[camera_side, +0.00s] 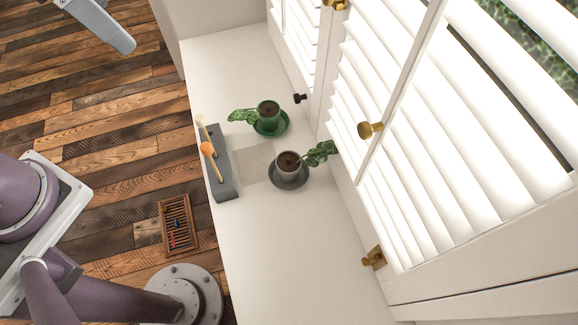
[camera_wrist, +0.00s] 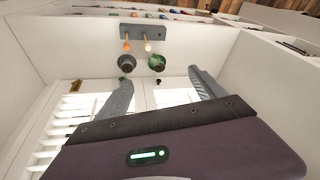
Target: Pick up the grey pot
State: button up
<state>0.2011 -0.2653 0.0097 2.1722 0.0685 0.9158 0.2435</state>
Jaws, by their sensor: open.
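The grey pot (camera_side: 289,161) stands upright on a dark grey saucer (camera_side: 289,183) on the white sill, with dark soil and a leafy plant leaning right toward the shutters. It also shows in the wrist view (camera_wrist: 127,64), small and far off, left of the green pot. My gripper (camera_wrist: 160,78) is open in the wrist view, its two grey fingers spread with nothing between them. It is well apart from both pots. In the side view, a grey finger-like part at the top left edge appears to be part of it; the rest is cut off.
A green pot (camera_side: 268,108) on a green saucer stands behind the grey one. A grey block (camera_side: 223,184) with brush-like tools lies to the left along the sill edge. White shutters with brass knobs (camera_side: 369,130) border the right. The near sill (camera_side: 290,260) is clear.

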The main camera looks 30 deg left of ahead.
jog(key=w+d+f+m+g, duration=0.2)
jog(key=w+d+f+m, duration=0.35)
jog(key=w+d, duration=0.3)
jog(key=m+g+y, duration=0.1)
jog(key=m+y, duration=0.2)
jog(key=m, duration=0.6)
send_over(289, 162)
jog(key=d, duration=0.1)
notch_tip(289, 162, down, 23)
jog(key=x, duration=0.4)
jog(key=s+d+x, duration=0.1)
jog(key=x, duration=0.2)
jog(key=d+x, duration=0.1)
jog(key=x, duration=0.3)
jog(key=shift+s+f, duration=0.2)
jog(key=shift+f, duration=0.5)
jog(key=shift+r, duration=0.1)
grip_shut()
jog(key=shift+r, duration=0.1)
notch_tip(289, 162, up, 13)
